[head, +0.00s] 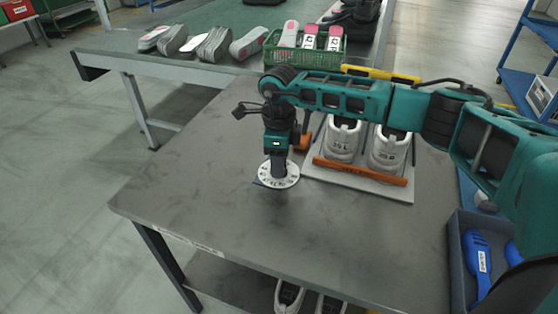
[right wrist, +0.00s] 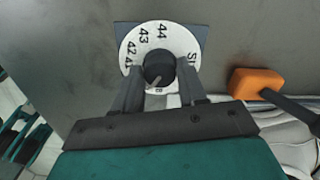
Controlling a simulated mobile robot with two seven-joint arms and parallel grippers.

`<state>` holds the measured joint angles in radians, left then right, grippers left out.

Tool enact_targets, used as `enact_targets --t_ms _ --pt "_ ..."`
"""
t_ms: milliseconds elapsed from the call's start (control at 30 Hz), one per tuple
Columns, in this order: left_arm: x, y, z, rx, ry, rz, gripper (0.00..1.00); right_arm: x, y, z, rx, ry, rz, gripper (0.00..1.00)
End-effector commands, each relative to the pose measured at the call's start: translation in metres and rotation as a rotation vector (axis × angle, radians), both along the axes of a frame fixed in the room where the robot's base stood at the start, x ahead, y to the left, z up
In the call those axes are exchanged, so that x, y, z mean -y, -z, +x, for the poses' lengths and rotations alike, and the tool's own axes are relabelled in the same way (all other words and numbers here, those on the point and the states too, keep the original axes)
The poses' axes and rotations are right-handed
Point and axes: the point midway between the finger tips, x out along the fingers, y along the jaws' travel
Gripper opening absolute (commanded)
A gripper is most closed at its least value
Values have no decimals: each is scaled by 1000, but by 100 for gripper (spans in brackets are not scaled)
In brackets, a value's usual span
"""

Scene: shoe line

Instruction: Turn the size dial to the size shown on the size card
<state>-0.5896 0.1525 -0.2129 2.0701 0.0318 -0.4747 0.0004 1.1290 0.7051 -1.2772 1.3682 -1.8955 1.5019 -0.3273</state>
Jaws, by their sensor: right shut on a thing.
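The size dial is a white disc (head: 291,178) on a dark square plate on the table. I cannot make out a size card. My left gripper is not in view.
A pale board (head: 335,177) with two grey-white shoes (head: 343,137) and an orange bar (head: 360,171) stands right of the dial. The table's front left is clear.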

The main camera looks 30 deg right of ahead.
Motion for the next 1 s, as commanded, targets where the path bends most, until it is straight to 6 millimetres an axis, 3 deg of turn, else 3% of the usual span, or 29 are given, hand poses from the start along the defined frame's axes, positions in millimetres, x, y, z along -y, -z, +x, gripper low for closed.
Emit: enact_targets --t_ms 600,633,867,1000 --pt "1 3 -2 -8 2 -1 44 0 -1 1 3 -38 0 11" --pt "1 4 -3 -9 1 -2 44 0 -1 1 3 -38 0 44" --pt "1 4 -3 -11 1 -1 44 0 -1 0 1 -38 0 66" --pt "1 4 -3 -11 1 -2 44 0 0 0 1 -38 1 67"
